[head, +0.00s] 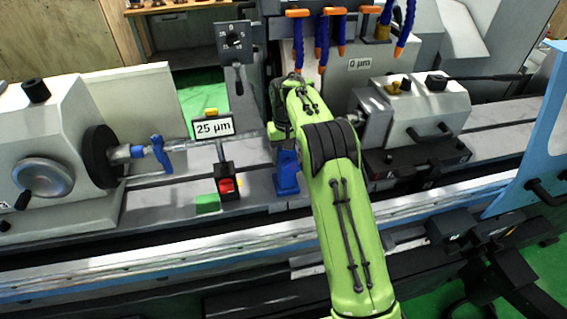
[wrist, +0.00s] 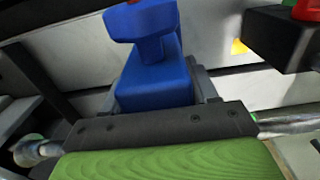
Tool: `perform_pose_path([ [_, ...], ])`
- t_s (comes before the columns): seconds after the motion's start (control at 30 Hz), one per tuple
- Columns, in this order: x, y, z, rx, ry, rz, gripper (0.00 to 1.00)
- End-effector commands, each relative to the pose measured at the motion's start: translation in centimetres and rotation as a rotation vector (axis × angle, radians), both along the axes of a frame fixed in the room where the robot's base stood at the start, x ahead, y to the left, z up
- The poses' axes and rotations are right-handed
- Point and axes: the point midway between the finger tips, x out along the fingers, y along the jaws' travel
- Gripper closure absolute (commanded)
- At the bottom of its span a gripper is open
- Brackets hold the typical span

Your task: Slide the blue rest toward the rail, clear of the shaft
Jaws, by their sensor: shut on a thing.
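The blue rest (head: 286,178) stands on the machine bed just left of my green arm. In the wrist view the blue rest (wrist: 155,80) fills the middle, with a blue knob-like top end. My gripper (head: 284,132) is mostly hidden by my own arm in the head view. In the wrist view my gripper (wrist: 158,95) is shut on the blue rest. The grey shaft (head: 195,143) runs right from the chuck and shows on both sides of my gripper in the wrist view (wrist: 287,123). The gap between rest and shaft is hidden. The long rail (head: 200,246) lies along the front.
A blue clamp (head: 161,153) sits on the shaft near the black chuck (head: 102,155). The tailstock (head: 425,112) is at the right. Orange nozzles (head: 335,11) hang above.

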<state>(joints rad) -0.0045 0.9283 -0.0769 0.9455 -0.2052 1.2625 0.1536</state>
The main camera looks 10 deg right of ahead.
Motion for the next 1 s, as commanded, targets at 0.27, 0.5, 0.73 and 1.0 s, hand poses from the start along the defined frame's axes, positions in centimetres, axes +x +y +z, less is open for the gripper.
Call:
perform_pose_path([
  [0.27,-0.8,0.0,-0.2,0.000,0.004,0.001,0.79],
  [0.5,-1.3,0.0,-0.2,0.000,0.005,0.001,0.79],
  [0.73,-1.4,0.0,-0.2,0.000,0.007,0.000,0.79],
  [1.0,-1.6,0.0,-0.2,0.000,0.009,0.000,0.79],
])
